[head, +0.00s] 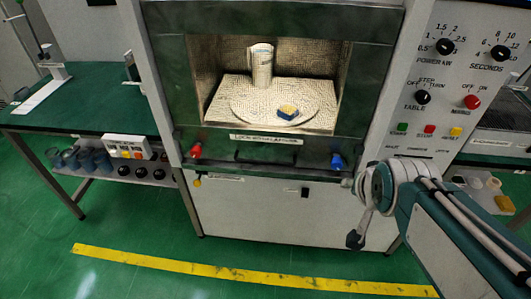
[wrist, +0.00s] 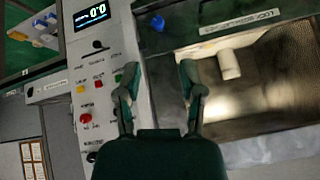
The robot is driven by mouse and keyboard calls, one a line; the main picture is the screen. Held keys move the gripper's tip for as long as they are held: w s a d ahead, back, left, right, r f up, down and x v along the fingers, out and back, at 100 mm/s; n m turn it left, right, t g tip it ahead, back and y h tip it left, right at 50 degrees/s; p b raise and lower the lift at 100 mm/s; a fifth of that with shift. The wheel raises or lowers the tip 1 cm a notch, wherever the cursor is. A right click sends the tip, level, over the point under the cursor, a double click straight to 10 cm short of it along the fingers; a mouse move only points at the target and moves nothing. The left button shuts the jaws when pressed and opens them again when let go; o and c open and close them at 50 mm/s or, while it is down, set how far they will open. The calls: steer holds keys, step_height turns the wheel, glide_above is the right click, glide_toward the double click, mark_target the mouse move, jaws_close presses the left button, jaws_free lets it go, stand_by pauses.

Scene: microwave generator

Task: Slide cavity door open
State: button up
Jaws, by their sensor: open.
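The cavity door (head: 262,146) is a dark green frame across the front of the microwave unit, with a label on its lower bar. A red latch knob (head: 196,150) is at its lower left and a blue latch knob (head: 337,162) at its lower right. Through the window I see the cavity; I cannot tell if glass covers it. In the wrist view my gripper (wrist: 158,70) is open and empty, with its fingers apart in front of the panel edge. The blue knob (wrist: 157,23) shows beyond the fingertips, apart from them. In the head view my arm is right of the door.
Inside the cavity, a pale cylinder (head: 261,67) and a small yellow-blue block (head: 288,112) stand on the turntable. A control panel (head: 455,65) with knobs and buttons is on the right. A green bench (head: 85,110) is on the left. Yellow tape (head: 230,277) crosses the clear floor.

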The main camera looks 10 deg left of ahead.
steer(key=w+a+f+m+t+y, duration=0.1)
steer(key=w+a+f+m+t, duration=0.3)
steer(key=w, duration=0.7)
steer(key=m+t+y, duration=0.3)
steer(key=m+y, duration=0.2)
steer(key=m, duration=0.2)
glide_toward(266, 163)
steer(key=x, duration=1)
steer(key=shift+w+f, duration=0.2)
steer(key=shift+w, duration=0.1)
jaws_close()
